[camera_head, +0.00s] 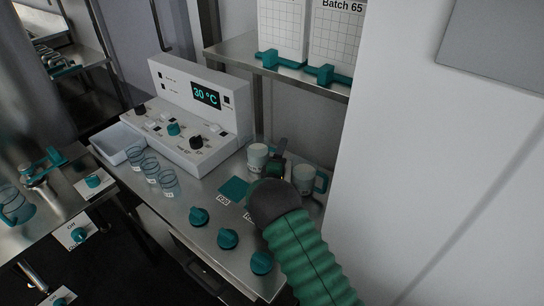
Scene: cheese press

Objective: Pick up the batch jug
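My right arm comes in from the lower right with a green ribbed sleeve. Its dark gripper (279,158) is between two pale mugs or jugs on the steel counter. One pale jug (257,153) stands just left of the gripper. The other pale jug (303,177), with a teal handle on its right, stands just right of it. I cannot read a batch label on either. The fingers are small and dark, so I cannot tell whether they are open, or whether they touch a jug. My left gripper is not in view.
A white control box (205,110) showing 30 °C stands behind. Several clear cups (151,168), a teal pad (233,189) and teal knobs (228,238) are on the steel counter. A white wall (430,190) bounds the right.

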